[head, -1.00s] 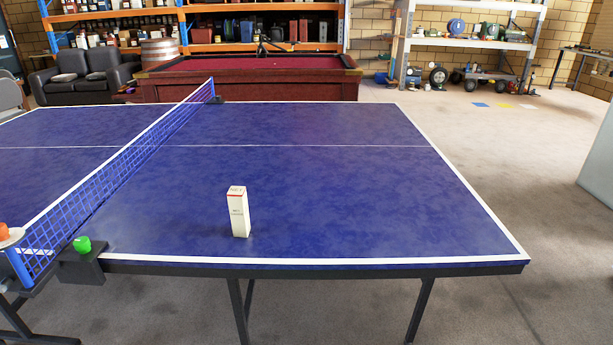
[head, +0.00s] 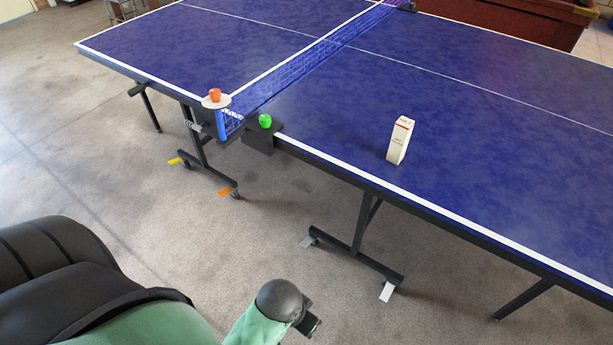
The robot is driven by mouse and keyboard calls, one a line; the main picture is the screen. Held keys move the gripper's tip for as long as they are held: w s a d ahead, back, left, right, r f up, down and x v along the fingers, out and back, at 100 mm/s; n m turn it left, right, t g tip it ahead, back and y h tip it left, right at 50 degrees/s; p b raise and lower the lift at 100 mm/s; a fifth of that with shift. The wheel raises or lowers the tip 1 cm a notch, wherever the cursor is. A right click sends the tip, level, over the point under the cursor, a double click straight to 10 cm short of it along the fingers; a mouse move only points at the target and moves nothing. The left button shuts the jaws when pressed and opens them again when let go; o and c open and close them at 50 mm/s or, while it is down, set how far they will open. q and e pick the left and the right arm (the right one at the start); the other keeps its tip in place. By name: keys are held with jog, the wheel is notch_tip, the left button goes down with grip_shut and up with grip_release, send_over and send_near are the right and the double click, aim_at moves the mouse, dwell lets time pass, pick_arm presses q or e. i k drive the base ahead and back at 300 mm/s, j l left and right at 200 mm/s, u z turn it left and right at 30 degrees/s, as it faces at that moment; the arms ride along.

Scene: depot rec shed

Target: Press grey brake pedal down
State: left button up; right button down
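A light grey pedal (head: 307,241) sticks out at a caster on the far end of the near table leg's foot bar, low over the floor. A paler, near-white pedal (head: 388,291) is at the near end of the same bar. On the other leg there is a yellow pedal (head: 175,160) and an orange pedal (head: 225,191). The grey pedal looks roughly flat, but its exact tilt is too small to tell.
The blue ping-pong table (head: 470,165) overhangs the foot bars. A white box (head: 400,140) stands on it. A green object (head: 265,121) and an orange object (head: 215,94) sit by the net (head: 290,75). The concrete floor (head: 110,190) left of the pedals is clear.

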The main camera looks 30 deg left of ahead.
aim_at(308, 240)
jog(key=u, duration=0.85)
